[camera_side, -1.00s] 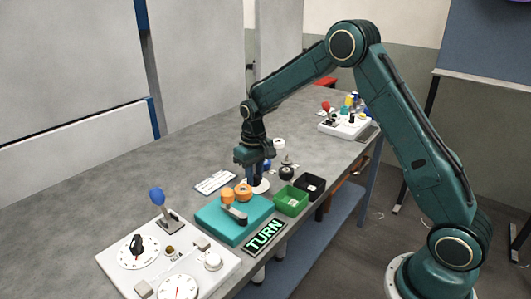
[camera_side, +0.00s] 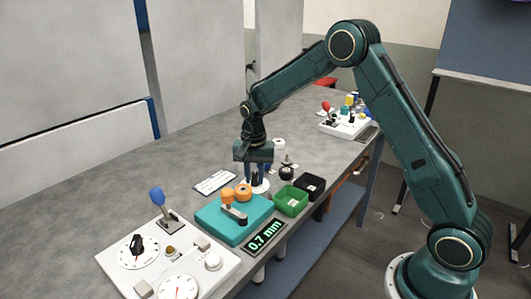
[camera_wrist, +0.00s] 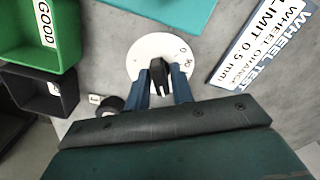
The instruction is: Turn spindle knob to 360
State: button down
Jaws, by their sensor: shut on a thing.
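The black spindle knob (camera_wrist: 158,76) stands on a round white dial disc (camera_wrist: 147,50) with small marks at its rim. My gripper (camera_wrist: 162,84) has its two blue fingers on either side of the knob and is shut on it. In the side view my gripper (camera_side: 257,178) points straight down at the white disc (camera_side: 264,188), behind the teal block (camera_side: 232,222). The knob is mostly hidden by the fingers there. The display (camera_side: 264,238) in front of the block reads "0.7 mm".
Orange wheels (camera_side: 243,191) and a grey arm sit on the teal block. A green bin (camera_side: 291,201) marked GOOD and a black bin (camera_side: 310,186) stand to the right. A wheel test card (camera_wrist: 262,45) lies to the left. A white control panel (camera_side: 195,266) is in front.

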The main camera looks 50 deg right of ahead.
aim_at(255, 175)
jog(key=c, duration=1.4)
grip_release()
jog(key=shift+r, duration=3.5)
